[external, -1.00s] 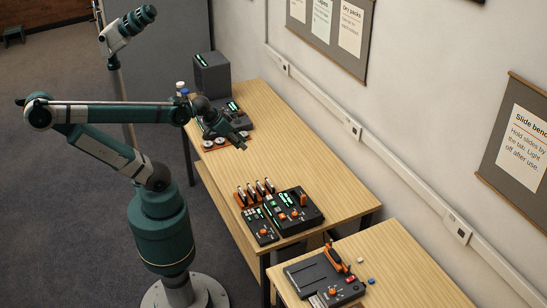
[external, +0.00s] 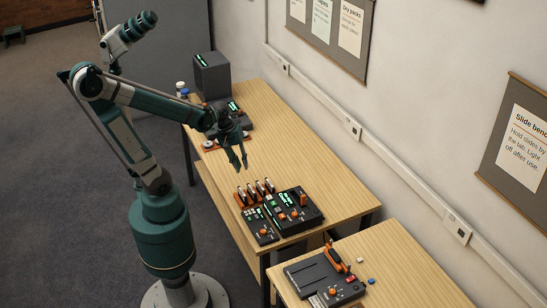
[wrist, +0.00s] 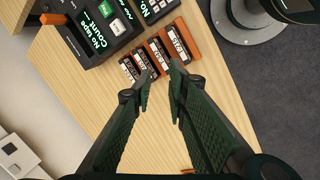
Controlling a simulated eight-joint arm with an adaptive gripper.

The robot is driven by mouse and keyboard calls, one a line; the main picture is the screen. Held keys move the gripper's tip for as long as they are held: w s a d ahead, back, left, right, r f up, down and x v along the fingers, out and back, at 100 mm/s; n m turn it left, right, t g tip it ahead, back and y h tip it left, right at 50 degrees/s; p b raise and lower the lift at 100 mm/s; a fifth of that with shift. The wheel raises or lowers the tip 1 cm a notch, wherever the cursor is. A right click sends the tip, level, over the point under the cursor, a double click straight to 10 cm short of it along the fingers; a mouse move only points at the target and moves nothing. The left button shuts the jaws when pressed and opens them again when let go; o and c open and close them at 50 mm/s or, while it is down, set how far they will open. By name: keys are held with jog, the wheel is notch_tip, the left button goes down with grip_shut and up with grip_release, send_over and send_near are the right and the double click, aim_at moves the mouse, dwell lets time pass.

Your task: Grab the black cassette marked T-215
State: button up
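Several black cassettes (external: 255,190) with pale labels stand in a row in an orange rack (external: 240,201). In the wrist view the cassettes (wrist: 178,42) are seen beyond my fingertips, with the orange rack (wrist: 205,45) around them. Their label print is too small and blurred to read, so I cannot tell which one is T-215. My gripper (external: 239,167) is open and empty, above the bench and a little behind the rack. In the wrist view the fingers of my gripper (wrist: 162,70) point toward the row, and the tips partly overlap the middle cassettes.
A black device with lit green screens (external: 297,209) stands right beside the rack, close to the cassettes. A grey box (external: 212,74) is at the bench's far end. A second bench (external: 400,262) in front carries another dark device (external: 318,280). Mid-bench wood is clear.

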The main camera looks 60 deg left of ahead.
aim_at(242, 191)
jog(key=f+n, duration=0.1)
jog(key=f, duration=0.1)
jog(key=f+n+g+h+b, duration=0.1)
jog(key=f+n, duration=0.1)
jog(key=s+f+n+h, duration=0.1)
jog(key=f+n, duration=0.1)
jog(key=shift+a+f+g, duration=0.1)
jog(key=shift+f+g, duration=0.05)
jog(key=shift+g, duration=0.25)
jog(key=shift+s+f+n+g+h+b, duration=0.25)
jog(key=shift+f+n+g+h+b, duration=0.1)
jog(key=shift+f+n, duration=0.5)
jog(key=shift+r, duration=0.1)
jog(key=shift+b+x, duration=0.35)
jog(key=shift+x, duration=0.95)
jog(key=shift+b+x, duration=1)
jog(key=shift+x, duration=1.6)
jog(key=shift+c, duration=0.5)
